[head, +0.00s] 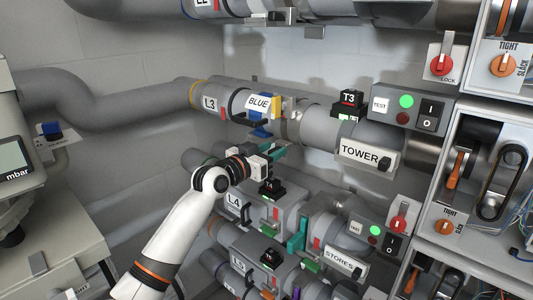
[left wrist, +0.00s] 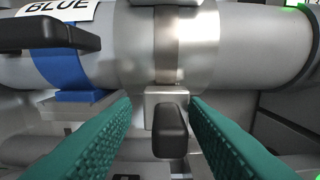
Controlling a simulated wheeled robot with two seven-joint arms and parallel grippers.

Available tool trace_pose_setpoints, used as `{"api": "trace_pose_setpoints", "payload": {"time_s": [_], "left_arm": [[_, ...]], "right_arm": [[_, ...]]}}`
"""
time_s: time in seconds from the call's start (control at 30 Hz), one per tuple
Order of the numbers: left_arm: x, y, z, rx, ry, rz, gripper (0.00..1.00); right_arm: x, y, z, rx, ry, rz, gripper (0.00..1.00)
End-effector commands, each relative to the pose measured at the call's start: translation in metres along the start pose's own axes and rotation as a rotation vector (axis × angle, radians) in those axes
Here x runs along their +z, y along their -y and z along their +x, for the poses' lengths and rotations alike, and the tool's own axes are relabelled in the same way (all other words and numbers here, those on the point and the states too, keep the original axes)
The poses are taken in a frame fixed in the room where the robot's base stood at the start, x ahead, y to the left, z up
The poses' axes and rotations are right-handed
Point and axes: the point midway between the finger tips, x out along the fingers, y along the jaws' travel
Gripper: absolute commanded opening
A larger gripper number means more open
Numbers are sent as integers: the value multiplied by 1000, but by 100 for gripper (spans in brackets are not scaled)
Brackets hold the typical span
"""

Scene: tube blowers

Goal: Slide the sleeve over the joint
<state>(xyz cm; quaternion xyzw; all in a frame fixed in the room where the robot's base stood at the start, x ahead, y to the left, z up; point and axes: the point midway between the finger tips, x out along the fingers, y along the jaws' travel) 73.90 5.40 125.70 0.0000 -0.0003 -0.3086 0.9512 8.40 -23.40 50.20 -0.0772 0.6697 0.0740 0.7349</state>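A shiny metal sleeve (head: 291,124) sits around the grey pipe of the L3 line, between the BLUE label (head: 259,104) and the TOWER label (head: 361,152). In the left wrist view the sleeve (left wrist: 200,45) has a darker band and a block below with a black knob (left wrist: 170,130). My left gripper (head: 279,151) is below the sleeve; its teal fingers (left wrist: 160,135) are open, with the knob between them in that view. I cannot tell whether they touch it. I cannot make out the joint's seam. My right gripper is not in view.
A blue clamp (left wrist: 62,70) with a black handle (left wrist: 45,35) is left of the sleeve. The L4 line (head: 235,202) and STORES pipe (head: 340,258) run below. A panel with a green light (head: 406,101) and a TIGHT/SLACK cabinet (head: 480,185) are at the right.

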Motion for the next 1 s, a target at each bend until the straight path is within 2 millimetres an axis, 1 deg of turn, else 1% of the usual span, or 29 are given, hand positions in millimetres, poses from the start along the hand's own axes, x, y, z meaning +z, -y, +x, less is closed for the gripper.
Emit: {"api": "trace_pose_setpoints", "payload": {"time_s": [0.17, 0.27, 0.5, 0.63, 0.8, 1.0], "left_arm": [[-3, -1, -14, 0, 0, 1, 40], [-5, -1, -31, 1, 0, 3, 40], [-5, -2, -82, 3, 0, 4, 40], [-4, -3, -103, 3, -1, 2, 40], [-2, -3, -118, 3, -1, 0, 40], [-1, -3, -120, 2, -1, -2, 40]], "right_arm": [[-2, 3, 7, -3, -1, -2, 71], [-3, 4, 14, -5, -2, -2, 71], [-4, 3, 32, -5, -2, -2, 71], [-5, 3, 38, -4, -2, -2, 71], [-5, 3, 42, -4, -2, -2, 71], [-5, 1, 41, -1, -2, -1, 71]]}}
